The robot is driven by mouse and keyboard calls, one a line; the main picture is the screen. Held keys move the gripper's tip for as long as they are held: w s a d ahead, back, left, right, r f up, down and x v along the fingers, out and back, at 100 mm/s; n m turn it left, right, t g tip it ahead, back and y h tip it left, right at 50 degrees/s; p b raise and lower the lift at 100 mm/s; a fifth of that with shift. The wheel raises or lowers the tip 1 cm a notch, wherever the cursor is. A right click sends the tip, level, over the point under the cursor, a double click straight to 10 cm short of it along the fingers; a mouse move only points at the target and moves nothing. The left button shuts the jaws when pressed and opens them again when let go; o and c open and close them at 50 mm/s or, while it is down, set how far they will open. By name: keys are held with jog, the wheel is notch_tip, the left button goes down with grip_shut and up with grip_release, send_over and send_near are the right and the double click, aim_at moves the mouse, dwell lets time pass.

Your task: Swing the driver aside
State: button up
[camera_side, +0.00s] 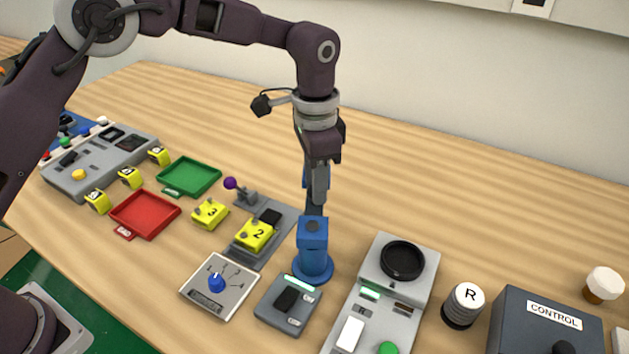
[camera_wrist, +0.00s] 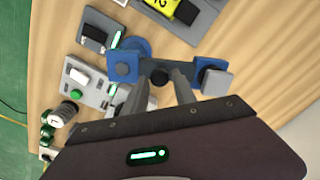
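The driver appears to be the blue swing-arm unit. Its upright blue post (camera_side: 313,244) stands on a round blue base in the side view. In the wrist view a blue-grey arm runs from the post (camera_wrist: 123,65) to a blue end block (camera_wrist: 205,69) with a grey square part. My gripper (camera_side: 316,204) points down just behind the post. In the wrist view my gripper's two fingers (camera_wrist: 160,77) are spread, one on each side of a small black round part beside the arm. Contact cannot be told. In the side view the fingers hide much of the arm.
A grey switch box (camera_side: 287,304) and dial plate (camera_side: 219,286) stand in front of the post. A grey unit with a black round recess (camera_side: 403,258) is to the right. A yellow block marked 2 (camera_side: 254,235) sits on a grey fixture to the left. The table behind is clear.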

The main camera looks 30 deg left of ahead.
jog(key=shift+o, duration=0.9)
notch_tip(320, 180, up, 7)
jog(key=shift+f, duration=0.15)
